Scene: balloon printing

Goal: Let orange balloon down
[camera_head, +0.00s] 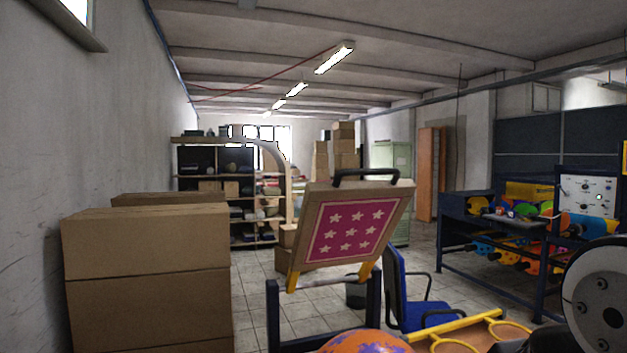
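An orange balloon (362,342) with purple patches shows at the bottom edge, right of centre. Only its top is in view; the rest is cut off by the frame. A yellow frame with two rings (472,333) lies just right of the balloon. A tilted screen frame (345,228) with a pink panel of white stars and a black handle stands raised behind the balloon, above dark posts (273,315). My gripper is not in view, so I cannot tell what it holds.
Stacked cardboard boxes (148,285) fill the left side. A blue chair (410,290) stands behind the yellow frame. A dark rack with colourful rolls (490,235) and a control panel (588,195) are at right. Shelves (232,187) stand at the back. Tiled floor shows between.

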